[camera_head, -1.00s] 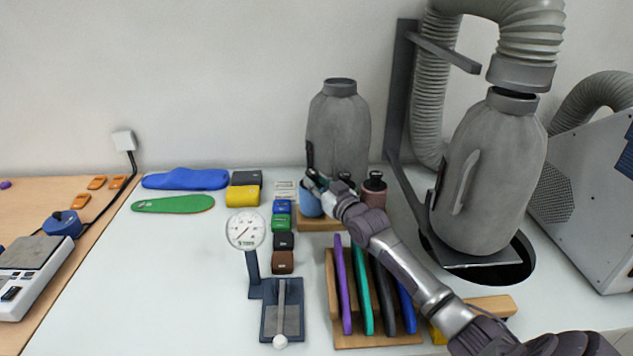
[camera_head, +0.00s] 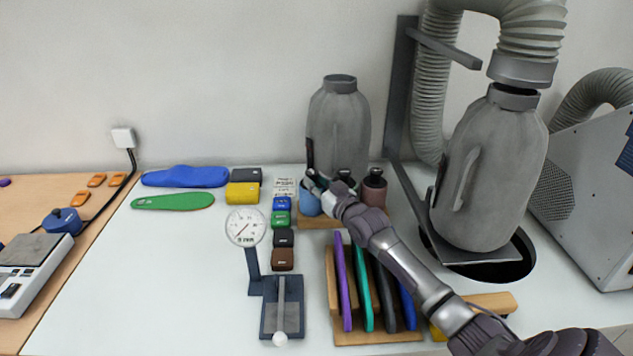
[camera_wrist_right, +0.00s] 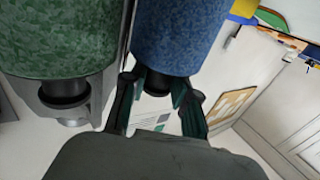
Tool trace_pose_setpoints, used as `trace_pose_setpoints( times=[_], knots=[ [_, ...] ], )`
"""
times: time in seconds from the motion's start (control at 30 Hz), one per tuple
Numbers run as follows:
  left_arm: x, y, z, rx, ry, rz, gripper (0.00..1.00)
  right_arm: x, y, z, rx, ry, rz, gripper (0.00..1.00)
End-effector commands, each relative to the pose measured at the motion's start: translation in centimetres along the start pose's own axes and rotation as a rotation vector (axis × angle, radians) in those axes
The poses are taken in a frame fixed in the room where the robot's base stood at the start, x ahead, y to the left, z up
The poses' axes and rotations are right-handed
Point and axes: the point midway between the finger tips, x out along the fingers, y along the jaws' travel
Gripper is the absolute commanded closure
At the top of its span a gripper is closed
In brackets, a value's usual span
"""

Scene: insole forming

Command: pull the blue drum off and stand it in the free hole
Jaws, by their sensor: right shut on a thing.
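The blue drum (camera_head: 309,203) stands at the left of a low wooden rack (camera_head: 318,224) in the head view, partly behind my right gripper. My right gripper (camera_head: 318,184) reaches it from the right and is shut on its dark narrow neck. In the right wrist view the speckled blue drum (camera_wrist_right: 178,38) fills the top middle, with the right gripper's fingers (camera_wrist_right: 160,88) on either side of its neck. A speckled green drum (camera_wrist_right: 55,42) is beside it. A mauve drum (camera_head: 374,190) stands at the rack's right. The free hole cannot be made out. My left gripper is out of view.
A grey canister (camera_head: 340,125) stands behind the rack. In front, a wooden holder (camera_head: 375,339) carries several upright coloured insoles, under my right arm. A dial gauge (camera_head: 245,227) and small coloured blocks (camera_head: 282,220) are to the left.

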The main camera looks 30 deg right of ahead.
Motion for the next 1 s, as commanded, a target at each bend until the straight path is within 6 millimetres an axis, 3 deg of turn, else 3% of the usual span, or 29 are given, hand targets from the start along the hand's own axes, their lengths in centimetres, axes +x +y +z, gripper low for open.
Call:
trace_pose_setpoints(
  times=[0.2, 0.23, 0.4, 0.6, 0.7, 1.0],
  knots=[
    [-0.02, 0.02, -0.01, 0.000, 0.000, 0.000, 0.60, 0.00, 0.02, -0.11, -0.001, 0.002, 0.000, 1.00],
    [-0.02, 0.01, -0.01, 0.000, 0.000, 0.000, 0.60, 0.00, 0.02, -0.11, -0.001, 0.002, 0.000, 0.68],
    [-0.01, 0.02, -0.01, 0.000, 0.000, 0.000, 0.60, 0.00, 0.02, -0.11, -0.001, 0.002, 0.000, 0.42],
    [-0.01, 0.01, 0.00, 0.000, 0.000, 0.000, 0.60, 0.00, 0.03, -0.09, -0.001, 0.002, 0.000, 0.42],
    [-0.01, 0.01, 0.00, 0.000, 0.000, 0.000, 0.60, -0.01, 0.02, 0.01, 0.000, 0.000, 0.000, 0.29],
    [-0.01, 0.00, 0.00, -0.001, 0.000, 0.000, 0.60, 0.00, 0.01, -0.01, 0.000, 0.000, 0.000, 0.29]
  ],
)
